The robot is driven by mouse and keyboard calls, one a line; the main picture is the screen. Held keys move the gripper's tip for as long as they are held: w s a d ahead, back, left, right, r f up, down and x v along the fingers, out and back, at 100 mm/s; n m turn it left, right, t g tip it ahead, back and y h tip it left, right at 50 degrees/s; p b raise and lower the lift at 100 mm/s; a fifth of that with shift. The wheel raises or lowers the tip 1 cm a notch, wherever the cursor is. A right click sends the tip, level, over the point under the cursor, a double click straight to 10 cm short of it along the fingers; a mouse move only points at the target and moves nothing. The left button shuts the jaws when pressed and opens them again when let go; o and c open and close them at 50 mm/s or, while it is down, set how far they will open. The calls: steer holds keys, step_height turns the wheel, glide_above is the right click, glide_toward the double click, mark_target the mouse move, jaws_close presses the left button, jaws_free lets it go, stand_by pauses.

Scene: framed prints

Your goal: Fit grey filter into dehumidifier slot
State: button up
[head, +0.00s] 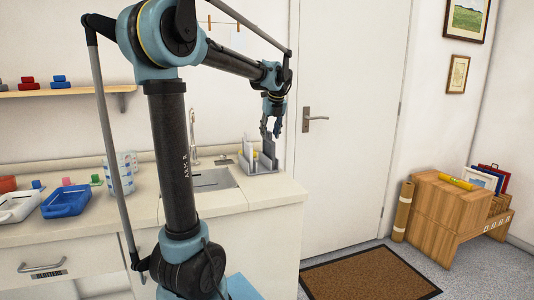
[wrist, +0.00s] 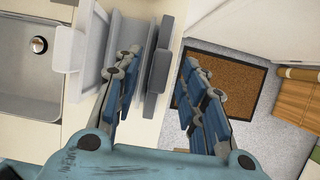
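A grey upright slab (head: 268,148), which may be the filter, stands at a light grey holder (head: 247,163) on the right end of the counter. My gripper (head: 271,132) is just above the slab, pointing down. In the wrist view my gripper (wrist: 165,98) is open, with its two blue-padded fingers well apart. The dark grey slab (wrist: 158,70) shows between them, nearer the left finger; I see no grip on it. The light grey holder (wrist: 98,50) lies left of the slab, partly behind the left finger. I cannot make out a dehumidifier or its slot for certain.
A sink (head: 212,180) is left of the holder. A closed door (head: 350,110) is behind the counter's right end. A brown mat (head: 370,277) and a wooden crate (head: 447,210) are on the floor.

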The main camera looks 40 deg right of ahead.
mark_target(267, 141)
steer(key=shift+w+x, duration=0.1)
steer(key=shift+x, duration=1.4)
steer(key=shift+w+x, duration=0.15)
steer(key=shift+x, duration=1.35)
steer(key=shift+r, duration=0.1)
steer(key=shift+c, duration=0.5)
jaws_close()
